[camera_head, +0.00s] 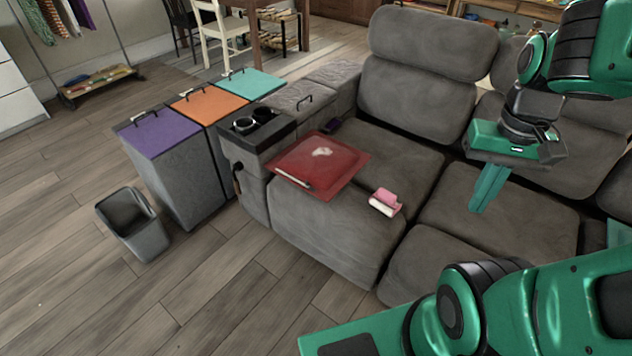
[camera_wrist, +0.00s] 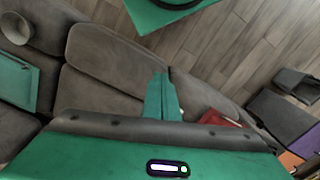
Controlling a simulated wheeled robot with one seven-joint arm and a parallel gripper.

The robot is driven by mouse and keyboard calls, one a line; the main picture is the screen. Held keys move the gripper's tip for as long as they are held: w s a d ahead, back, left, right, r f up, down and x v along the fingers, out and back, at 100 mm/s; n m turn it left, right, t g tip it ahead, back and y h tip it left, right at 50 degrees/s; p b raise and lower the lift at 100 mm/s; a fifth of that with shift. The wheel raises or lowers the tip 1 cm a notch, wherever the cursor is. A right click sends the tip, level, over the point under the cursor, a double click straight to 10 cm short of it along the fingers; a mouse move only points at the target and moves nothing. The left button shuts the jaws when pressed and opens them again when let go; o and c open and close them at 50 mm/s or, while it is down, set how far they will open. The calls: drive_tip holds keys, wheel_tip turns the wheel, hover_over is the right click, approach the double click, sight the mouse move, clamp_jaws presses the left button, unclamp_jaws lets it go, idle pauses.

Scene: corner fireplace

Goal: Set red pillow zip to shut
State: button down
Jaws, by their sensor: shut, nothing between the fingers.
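The red pillow (camera_head: 322,166) lies flat on the left seat of the grey sofa, with a pale patch on its top. A light strip with a small dark piece, which looks like the zip (camera_head: 290,180), runs along its front left edge; I cannot tell whether it is open or shut. My gripper (camera_head: 480,205) is shut and empty above the middle seat, to the right of the pillow and apart from it. In the wrist view my gripper (camera_wrist: 163,98) points over the seats, and part of the red pillow (camera_wrist: 215,118) shows to its right, partly hidden.
A pink and white item (camera_head: 385,201) lies on the seat right of the pillow. The sofa's console with cup holders (camera_head: 256,132) stands left of the pillow. Lidded bins (camera_head: 185,185) and an open grey bin (camera_head: 135,222) stand farther left. The floor in front is clear.

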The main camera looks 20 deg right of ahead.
drive_tip(key=w+f+n+t, duration=0.15)
drive_tip(key=w+f, duration=0.45)
drive_tip(key=w, duration=0.6)
drive_tip(key=m+t+y, duration=0.6)
drive_tip(key=t+y, duration=0.1)
drive_tip(key=t, duration=0.1)
approach(309, 184)
drive_tip(key=shift+w+a+f, duration=0.1)
drive_tip(key=shift+a+f, duration=0.05)
drive_tip(key=shift+f, duration=0.4)
drive_tip(key=shift+a+f, duration=0.15)
drive_tip(key=shift+f, duration=0.45)
drive_tip(key=w+a, duration=0.2)
drive_tip(key=shift+w+f, duration=0.1)
drive_tip(key=shift+w, duration=0.25)
drive_tip(key=shift+w+a, duration=0.35)
drive_tip(key=shift+w, duration=0.15)
